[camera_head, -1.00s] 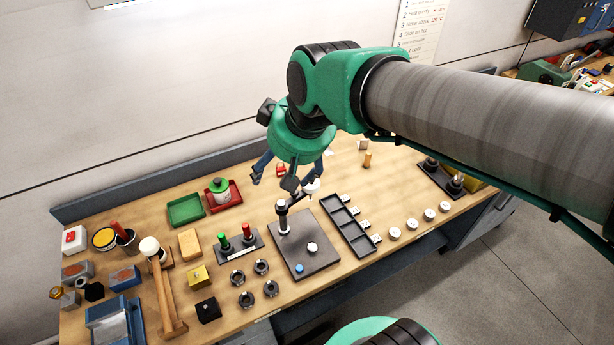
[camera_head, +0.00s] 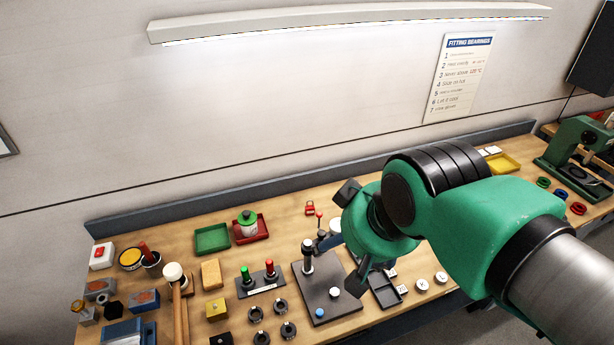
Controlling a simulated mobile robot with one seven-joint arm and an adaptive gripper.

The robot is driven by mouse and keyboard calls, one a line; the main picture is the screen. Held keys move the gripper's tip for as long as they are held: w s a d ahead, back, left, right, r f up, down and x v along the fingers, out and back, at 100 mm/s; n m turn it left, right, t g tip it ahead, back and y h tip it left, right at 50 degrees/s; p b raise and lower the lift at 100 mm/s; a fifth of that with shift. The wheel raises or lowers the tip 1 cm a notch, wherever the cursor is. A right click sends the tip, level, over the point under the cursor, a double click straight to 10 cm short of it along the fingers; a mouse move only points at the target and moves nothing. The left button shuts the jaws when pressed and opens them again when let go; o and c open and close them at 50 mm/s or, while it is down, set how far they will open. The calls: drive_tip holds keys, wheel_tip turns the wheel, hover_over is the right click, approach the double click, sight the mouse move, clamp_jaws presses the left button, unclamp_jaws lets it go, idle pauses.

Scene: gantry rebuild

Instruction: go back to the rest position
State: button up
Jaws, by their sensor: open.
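My gripper (camera_head: 362,274) hangs below the green wrist of my arm, over the right part of the bench. The wrist hides much of it, and its fingers show only in part. It is open, and I see nothing held in it. Below and left of it is a dark square plate (camera_head: 309,291) with an upright metal post (camera_head: 308,257), a white round piece and a blue cap. The gripper looks apart from the post, though its height over the bench is hard to tell.
A dark compartment tray (camera_head: 384,292) lies partly behind my arm. Green (camera_head: 212,239) and red (camera_head: 262,233) trays, a mallet (camera_head: 174,274) and several dark rings stand left. A wall lamp (camera_head: 350,20) and a poster (camera_head: 461,75) are above. A green press (camera_head: 578,150) stands far right.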

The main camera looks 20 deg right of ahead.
wheel_tip(320, 180, down, 6)
drive_tip(key=b, duration=0.5)
